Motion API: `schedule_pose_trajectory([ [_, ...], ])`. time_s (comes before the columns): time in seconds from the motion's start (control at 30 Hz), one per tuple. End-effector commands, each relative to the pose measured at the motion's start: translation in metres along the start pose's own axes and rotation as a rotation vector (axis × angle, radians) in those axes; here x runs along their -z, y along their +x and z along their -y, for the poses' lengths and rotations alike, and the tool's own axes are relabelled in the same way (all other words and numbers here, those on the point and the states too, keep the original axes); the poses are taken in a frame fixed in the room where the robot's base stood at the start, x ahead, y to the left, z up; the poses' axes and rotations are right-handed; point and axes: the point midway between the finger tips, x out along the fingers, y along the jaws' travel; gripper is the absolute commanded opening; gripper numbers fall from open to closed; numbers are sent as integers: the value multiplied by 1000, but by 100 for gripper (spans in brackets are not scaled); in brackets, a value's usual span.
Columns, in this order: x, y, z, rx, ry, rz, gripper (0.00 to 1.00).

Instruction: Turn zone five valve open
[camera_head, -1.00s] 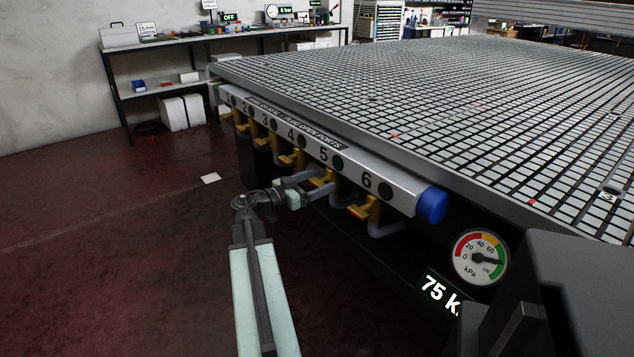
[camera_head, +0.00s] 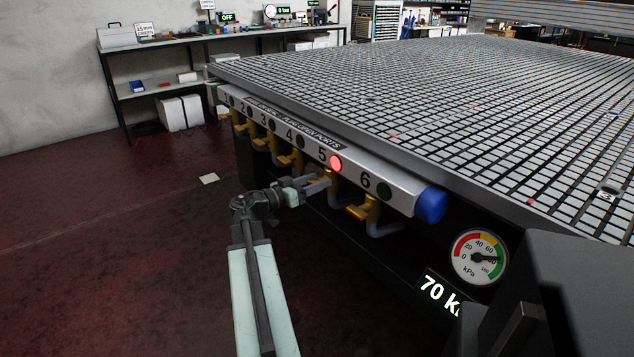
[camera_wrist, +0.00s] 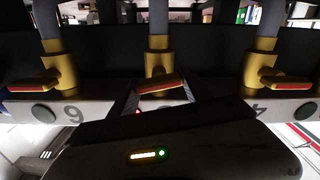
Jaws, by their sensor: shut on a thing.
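The zone five valve (camera_head: 332,193) is a yellow body on a grey pipe under the manifold's number 5. My gripper (camera_head: 316,184) is at it, with its jaws shut on the valve handle and partly covering it. The lamp (camera_head: 336,163) beside the 5 glows red. In the wrist view, which is upside down, the middle valve's red-edged handle (camera_wrist: 160,86) is slightly tilted just beyond my dark gripper housing.
The zone six valve (camera_head: 367,210) is close on the right, and the zone four valve (camera_head: 293,158) on the left. The manifold (camera_head: 400,190) runs under the grid table (camera_head: 450,100). A gauge (camera_head: 480,257) and a display reading 70 (camera_head: 437,290) are at the lower right.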

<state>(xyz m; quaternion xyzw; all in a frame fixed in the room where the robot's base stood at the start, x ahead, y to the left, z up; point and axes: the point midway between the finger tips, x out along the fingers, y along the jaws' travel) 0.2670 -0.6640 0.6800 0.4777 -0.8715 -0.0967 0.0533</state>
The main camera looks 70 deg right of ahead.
Motion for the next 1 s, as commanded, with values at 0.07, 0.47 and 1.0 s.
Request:
schedule_pose_trajectory([
  [0.07,-2,-1,-2,-6,-67,5,16],
  [0.47,-2,-1,0,-6,-447,6,16],
  [1.0,-4,-1,2,-4,-957,8,16],
])
